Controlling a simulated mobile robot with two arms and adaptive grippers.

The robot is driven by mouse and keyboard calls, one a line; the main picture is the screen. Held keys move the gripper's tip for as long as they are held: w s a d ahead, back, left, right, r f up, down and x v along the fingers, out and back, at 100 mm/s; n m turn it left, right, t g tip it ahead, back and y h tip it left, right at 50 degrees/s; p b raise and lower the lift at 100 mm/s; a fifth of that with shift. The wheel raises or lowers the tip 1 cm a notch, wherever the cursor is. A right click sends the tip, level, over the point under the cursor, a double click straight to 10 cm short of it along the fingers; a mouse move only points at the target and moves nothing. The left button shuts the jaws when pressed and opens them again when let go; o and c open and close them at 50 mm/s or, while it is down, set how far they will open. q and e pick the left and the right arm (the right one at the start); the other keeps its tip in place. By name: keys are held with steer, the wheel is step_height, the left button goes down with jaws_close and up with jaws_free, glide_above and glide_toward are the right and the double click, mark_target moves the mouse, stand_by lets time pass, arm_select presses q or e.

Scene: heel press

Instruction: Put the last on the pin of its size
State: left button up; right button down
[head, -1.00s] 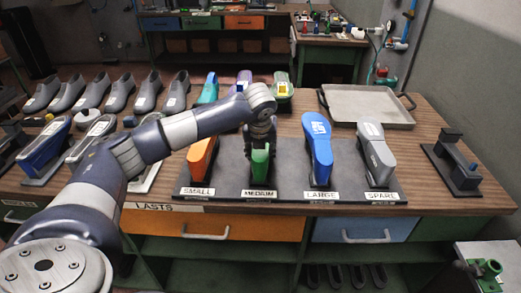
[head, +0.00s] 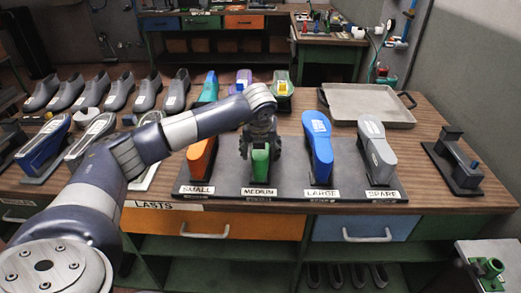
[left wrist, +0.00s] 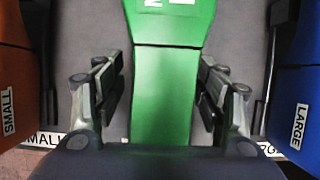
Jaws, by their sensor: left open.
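A green last (head: 260,160) stands at the MEDIUM label of the dark pin board (head: 222,172). In the left wrist view the green last (left wrist: 165,90) lies between the fingers of my left gripper (left wrist: 160,95), with a gap on both sides. My left gripper (head: 261,143) is open around it in the head view. An orange last (head: 201,158) stands at SMALL, a blue last (head: 318,145) at LARGE and a grey last (head: 377,152) at SPARE. The pin under the green last is hidden. My right gripper is not in view.
A grey tray (head: 368,104) lies behind the board at the right. A dark fixture (head: 455,165) stands at the right table edge. Several grey shoes (head: 90,94) and more lasts, one teal (head: 208,88), stand at the back and left.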

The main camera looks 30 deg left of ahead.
arm_select(q)
steer(key=v, duration=1.2)
steer(key=shift+w, duration=0.1)
